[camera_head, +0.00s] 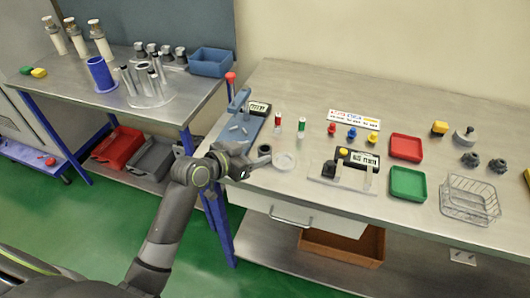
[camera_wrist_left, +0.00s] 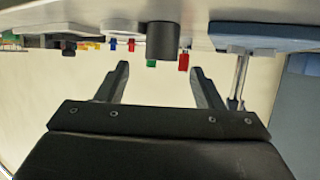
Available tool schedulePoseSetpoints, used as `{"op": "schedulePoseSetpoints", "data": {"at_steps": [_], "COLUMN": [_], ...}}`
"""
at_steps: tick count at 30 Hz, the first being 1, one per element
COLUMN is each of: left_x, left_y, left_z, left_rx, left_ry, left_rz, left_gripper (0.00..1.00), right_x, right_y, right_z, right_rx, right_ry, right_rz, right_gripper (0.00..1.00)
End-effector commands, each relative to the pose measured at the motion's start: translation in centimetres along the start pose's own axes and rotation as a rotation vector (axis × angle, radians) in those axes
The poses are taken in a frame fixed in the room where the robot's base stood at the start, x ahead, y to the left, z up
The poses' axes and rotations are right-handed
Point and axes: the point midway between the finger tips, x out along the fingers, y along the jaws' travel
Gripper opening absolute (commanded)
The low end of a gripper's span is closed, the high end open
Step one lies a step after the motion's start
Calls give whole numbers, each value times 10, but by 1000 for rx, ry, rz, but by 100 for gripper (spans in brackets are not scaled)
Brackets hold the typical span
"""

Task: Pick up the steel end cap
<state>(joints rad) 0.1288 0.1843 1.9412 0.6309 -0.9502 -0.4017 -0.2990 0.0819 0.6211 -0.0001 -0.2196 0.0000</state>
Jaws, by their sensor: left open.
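A short dark grey cylinder (camera_head: 264,150), which looks like the steel end cap, stands upright near the front edge of the right-hand table. In the wrist view, where the scene shows upside down, the same dark cylinder (camera_wrist_left: 161,40) lies ahead of the fingers, between their lines. My left gripper (camera_head: 249,161) is low at the table's front edge, just left of the cylinder. Its two fingers (camera_wrist_left: 160,72) are spread and empty in the wrist view. I cannot tell the exact gap to the cylinder. My right gripper is not in view.
A blue fixture (camera_head: 238,130) stands close behind my left gripper. A clear round dish (camera_head: 285,161) sits right beside the cylinder. Red and green vials (camera_head: 301,127), a black-and-white device (camera_head: 352,162), a red tray (camera_head: 406,147) and a green tray (camera_head: 408,183) stand further right.

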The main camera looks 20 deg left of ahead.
Motion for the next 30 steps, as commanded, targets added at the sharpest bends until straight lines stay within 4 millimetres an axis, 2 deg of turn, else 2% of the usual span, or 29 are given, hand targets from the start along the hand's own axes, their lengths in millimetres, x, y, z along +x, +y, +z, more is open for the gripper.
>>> {"op": "schedulePoseSetpoints", "data": {"at_steps": [7, 18, 28, 30], "left_x": [13, 53, 58, 58], "left_y": [0, -1, -2, -2], "left_z": [0, 3, 4, 4], "left_rx": [-2, -2, 0, 0], "left_ry": [0, 1, 0, 0], "left_rz": [1, 0, -1, -1], "left_gripper": [61, 61, 61, 52], "right_x": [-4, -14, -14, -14], "right_y": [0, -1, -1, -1], "right_z": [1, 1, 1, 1], "right_rx": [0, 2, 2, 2], "right_ry": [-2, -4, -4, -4], "right_rz": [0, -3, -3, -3], "right_gripper": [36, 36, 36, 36]}}
